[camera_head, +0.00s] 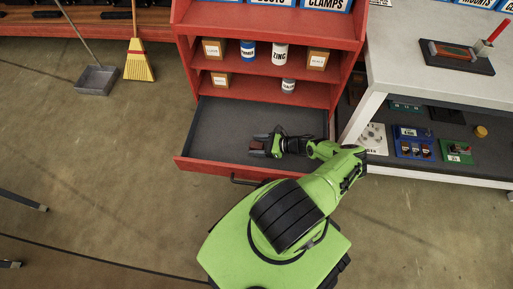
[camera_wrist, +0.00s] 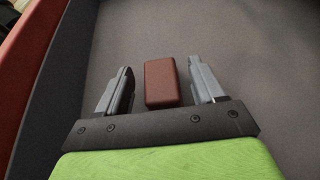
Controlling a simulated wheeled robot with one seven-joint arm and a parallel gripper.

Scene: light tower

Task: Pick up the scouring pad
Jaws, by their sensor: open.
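The scouring pad (camera_wrist: 162,83) is a reddish-brown block with rounded edges. In the wrist view it lies on the grey floor of the open drawer (camera_wrist: 265,70), between the two fingers of my gripper (camera_wrist: 162,88). The fingers are apart, with a gap on each side of the pad. In the head view my gripper (camera_head: 259,147) reaches low into the drawer (camera_head: 218,125), near its middle. The pad is small there and hard to tell from the fingers.
The drawer's red front (camera_head: 208,166) and side wall (camera_wrist: 32,75) bound the space around my gripper. A red shelf (camera_head: 265,68) with cans and boxes rises behind the drawer. A white workbench (camera_head: 385,80) stands close on the right. The rest of the drawer looks empty.

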